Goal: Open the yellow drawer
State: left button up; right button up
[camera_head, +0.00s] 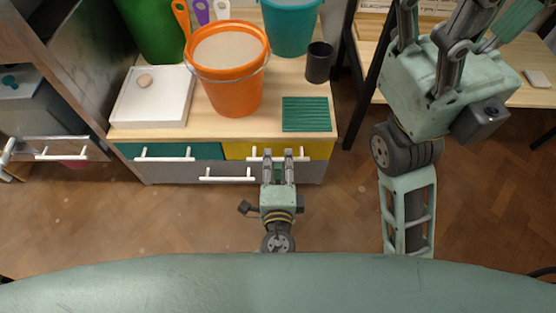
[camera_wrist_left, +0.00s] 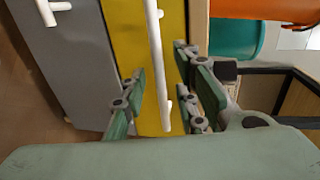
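The yellow drawer (camera_head: 317,149) is at the front right of the wooden-topped cabinet, and it looks closed. Its white bar handle (camera_head: 256,158) runs across the front. My left gripper (camera_head: 277,154) is at this handle, its two fingers reaching toward the drawer front. In the left wrist view the yellow front (camera_wrist_left: 134,45) fills the middle, and the white handle (camera_wrist_left: 155,45) passes between the spread fingers of the left gripper (camera_wrist_left: 165,95). The fingers look apart from the bar. My right gripper (camera_head: 455,18) is raised at the upper right, fingers spread and partly cut off, holding nothing visible.
A teal drawer (camera_head: 190,151) is left of the yellow one, and a grey drawer (camera_head: 205,171) lies below. On top stand an orange bucket (camera_head: 232,88), a white tray (camera_head: 125,110), a dark cup (camera_head: 319,65) and a green ribbed mat (camera_head: 305,115). The wooden floor (camera_head: 185,220) in front is clear.

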pick_arm(q)
jog(key=shift+w+f, duration=0.15)
jog(key=shift+w, duration=0.65)
grip_shut()
